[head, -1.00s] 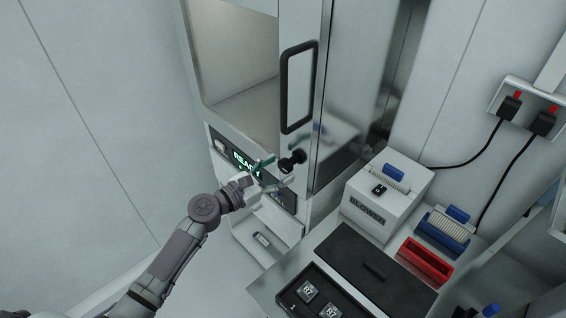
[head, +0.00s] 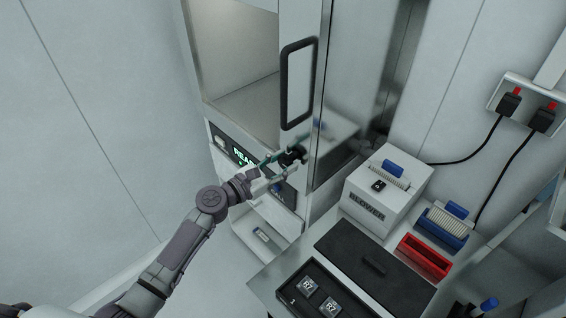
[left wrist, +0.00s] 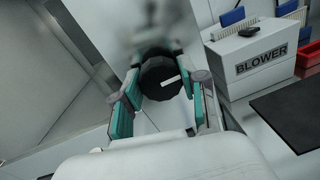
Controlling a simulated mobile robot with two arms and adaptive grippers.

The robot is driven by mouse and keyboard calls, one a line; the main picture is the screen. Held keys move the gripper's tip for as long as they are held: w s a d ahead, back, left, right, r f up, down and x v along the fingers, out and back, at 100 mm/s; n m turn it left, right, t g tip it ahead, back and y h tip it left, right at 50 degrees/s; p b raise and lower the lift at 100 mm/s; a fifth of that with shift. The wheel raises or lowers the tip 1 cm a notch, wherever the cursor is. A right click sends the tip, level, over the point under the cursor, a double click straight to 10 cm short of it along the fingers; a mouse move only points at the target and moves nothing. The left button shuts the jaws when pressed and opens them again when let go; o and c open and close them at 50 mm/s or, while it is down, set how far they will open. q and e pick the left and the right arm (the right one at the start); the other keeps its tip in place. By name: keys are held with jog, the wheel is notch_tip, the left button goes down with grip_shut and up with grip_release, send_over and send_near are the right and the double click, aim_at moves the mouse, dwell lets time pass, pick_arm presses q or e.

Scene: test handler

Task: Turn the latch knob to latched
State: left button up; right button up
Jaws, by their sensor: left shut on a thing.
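The latch knob (head: 292,156) is a round black knob on the front of the handler door, below the black door handle (head: 298,84). In the left wrist view the knob (left wrist: 161,75) faces me, with a white pointer line running roughly sideways, slightly tilted. My left gripper (head: 284,164) is at the knob, its teal-padded fingers on either side of it. In the left wrist view the left gripper (left wrist: 160,90) is shut on the knob. My right gripper is not in view.
A white blower box (head: 365,213) stands on the bench to the right, with a blue-handled brush on top. A green display (head: 240,157) is left of the knob, partly hidden by my gripper.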

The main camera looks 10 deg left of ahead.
pick_arm(q)
jog(key=shift+f, duration=0.1)
jog(key=m+b, duration=0.1)
jog(key=m, duration=0.2)
jog(key=shift+m+b, duration=0.3)
jog(key=shift+m, duration=0.1)
jog(key=m+b, duration=0.1)
jog(key=m, duration=0.4)
jog(key=shift+y+b, duration=0.3)
jog(key=shift+y, duration=0.1)
jog(key=m+b, duration=0.1)
jog(key=m, duration=0.3)
jog(key=shift+m, duration=0.3)
jog(key=shift+m+y+b, duration=0.3)
jog(key=shift+m+b, duration=0.15)
jog(key=shift+m, duration=1.35)
jog(key=o, duration=1.1)
jog(key=shift+o, duration=0.2)
